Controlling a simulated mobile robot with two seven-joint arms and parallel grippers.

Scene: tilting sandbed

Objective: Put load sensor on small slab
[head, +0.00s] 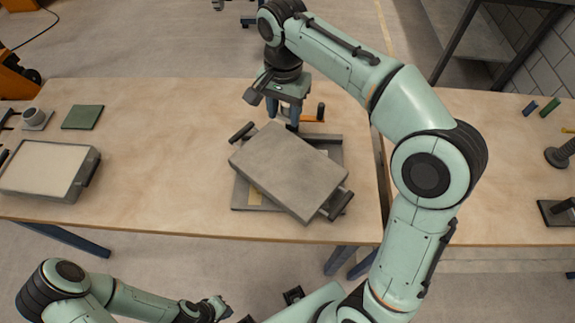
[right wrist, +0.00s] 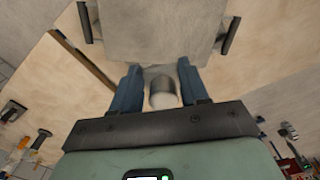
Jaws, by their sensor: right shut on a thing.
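My right gripper (head: 285,108) points down at the far edge of a tilted grey slab (head: 288,168) in the middle of the table. In the right wrist view its blue fingers (right wrist: 163,88) are shut on a short grey cylinder (right wrist: 163,95) with a pale end. I cannot tell for certain that this is the load sensor. The slab also shows in the right wrist view (right wrist: 155,30), just beyond the fingertips. Which slab is the small one is not clear. My left gripper (head: 215,308) is low at the bottom left, away from the table; its jaws are unclear.
The slab lies over a grey frame (head: 246,198) with dark bar handles. An orange-handled tool (head: 312,117) is behind it. Table between is clear.

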